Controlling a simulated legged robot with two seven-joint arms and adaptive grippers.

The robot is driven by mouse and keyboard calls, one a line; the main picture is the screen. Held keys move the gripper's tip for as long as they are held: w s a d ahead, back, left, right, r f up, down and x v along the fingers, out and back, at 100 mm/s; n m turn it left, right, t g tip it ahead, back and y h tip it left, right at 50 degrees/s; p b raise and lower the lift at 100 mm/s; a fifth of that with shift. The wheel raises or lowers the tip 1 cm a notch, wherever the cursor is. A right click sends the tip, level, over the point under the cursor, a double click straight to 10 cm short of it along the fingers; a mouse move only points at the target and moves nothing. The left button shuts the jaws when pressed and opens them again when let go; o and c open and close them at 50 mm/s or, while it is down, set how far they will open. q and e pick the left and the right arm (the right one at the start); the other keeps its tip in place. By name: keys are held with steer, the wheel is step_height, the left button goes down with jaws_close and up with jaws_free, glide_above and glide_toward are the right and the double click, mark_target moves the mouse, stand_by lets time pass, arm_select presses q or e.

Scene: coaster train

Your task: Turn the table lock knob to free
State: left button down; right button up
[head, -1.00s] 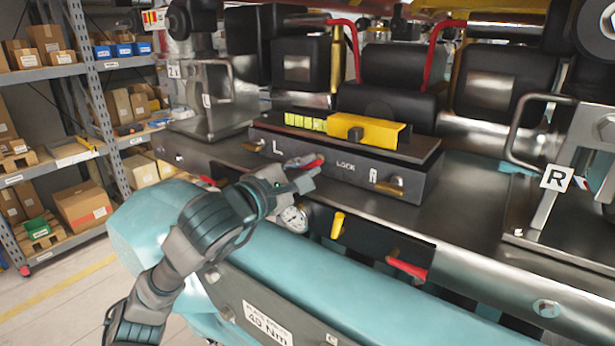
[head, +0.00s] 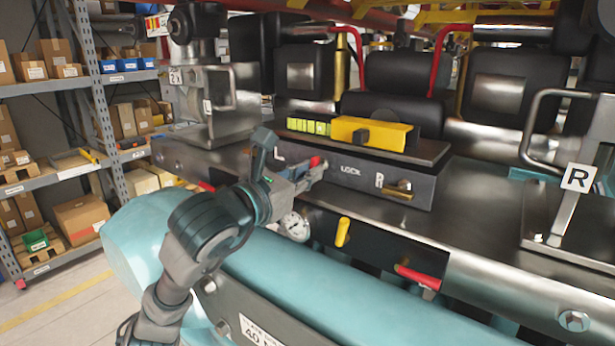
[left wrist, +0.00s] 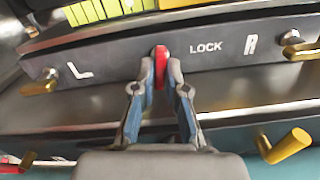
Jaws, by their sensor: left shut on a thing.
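The red lock knob (head: 314,161) is on the dark front panel (head: 345,185) of the table, just left of the word LOCK. My left gripper (head: 317,173) reaches it from the left and front and is shut on it. In the left wrist view the red knob (left wrist: 160,66) stands upright between the two fingertips of the gripper (left wrist: 160,80), which touch it from both sides. The gripper hides the knob's lower part. My right gripper is in neither view.
Brass handles marked L (left wrist: 40,82) and R (head: 398,190) flank the knob on the panel. Below are a gauge (head: 295,227), a yellow handle (head: 343,232) and a red handle (head: 418,277). A yellow block (head: 370,133) sits above. Shelves (head: 55,165) stand at left.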

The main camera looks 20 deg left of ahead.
arm_select(q)
steer(key=shift+w+d+f+n, duration=0.1)
steer(key=shift+f+n, duration=0.2)
steer(key=shift+n, duration=0.8)
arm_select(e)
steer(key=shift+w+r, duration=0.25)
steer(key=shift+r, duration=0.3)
arm_select(q)
steer(key=c, duration=1.5)
jaws_free()
steer(key=shift+r, duration=0.1)
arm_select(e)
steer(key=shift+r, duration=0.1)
arm_select(q)
steer(key=shift+a+r, duration=0.1)
steer(key=shift+a, duration=0.1)
steer(key=v, duration=1.1)
steer(key=shift+s+a, duration=0.15)
steer(key=shift+s, duration=0.25)
